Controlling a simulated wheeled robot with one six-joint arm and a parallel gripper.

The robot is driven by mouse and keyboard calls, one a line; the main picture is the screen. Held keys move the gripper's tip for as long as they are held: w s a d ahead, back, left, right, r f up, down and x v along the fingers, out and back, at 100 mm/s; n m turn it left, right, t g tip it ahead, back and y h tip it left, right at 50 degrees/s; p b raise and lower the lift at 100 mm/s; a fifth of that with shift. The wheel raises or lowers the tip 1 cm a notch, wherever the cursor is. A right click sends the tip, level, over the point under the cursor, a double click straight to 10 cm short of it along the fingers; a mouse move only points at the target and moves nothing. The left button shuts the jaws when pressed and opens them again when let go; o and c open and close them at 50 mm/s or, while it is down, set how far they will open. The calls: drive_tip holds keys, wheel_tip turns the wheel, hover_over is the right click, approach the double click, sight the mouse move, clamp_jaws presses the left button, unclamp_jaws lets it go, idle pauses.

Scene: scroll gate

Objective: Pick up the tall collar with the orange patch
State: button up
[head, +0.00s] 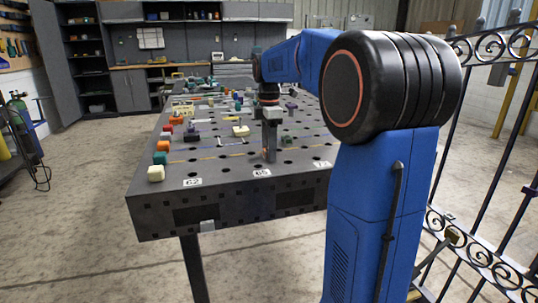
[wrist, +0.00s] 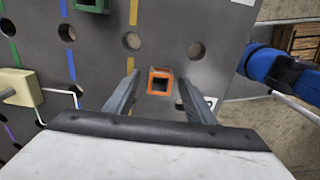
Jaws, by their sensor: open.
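The tall collar (wrist: 151,80) shows from above in the wrist view as a square, hollow piece with an orange rim and a dark opening. It stands on the grey table. My gripper (wrist: 159,74) is open, with one finger on each side of the collar and a visible gap to both. In the head view my gripper (head: 269,140) points straight down near the front edge of the table. There the collar is mostly hidden by the fingers, with only a small orange-brown bit showing low between them.
The perforated table (head: 225,178) has number labels along its front edge. A cream block (wrist: 14,88) with a peg lies to the left in the wrist view, and a green piece (wrist: 92,5) lies beyond. Several coloured blocks line the table's left side. An iron gate (head: 490,150) stands at right.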

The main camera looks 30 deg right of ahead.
drive_tip(key=shift+c, duration=0.3)
drive_tip(key=c, duration=1.2)
drive_tip(key=shift+r, duration=0.15)
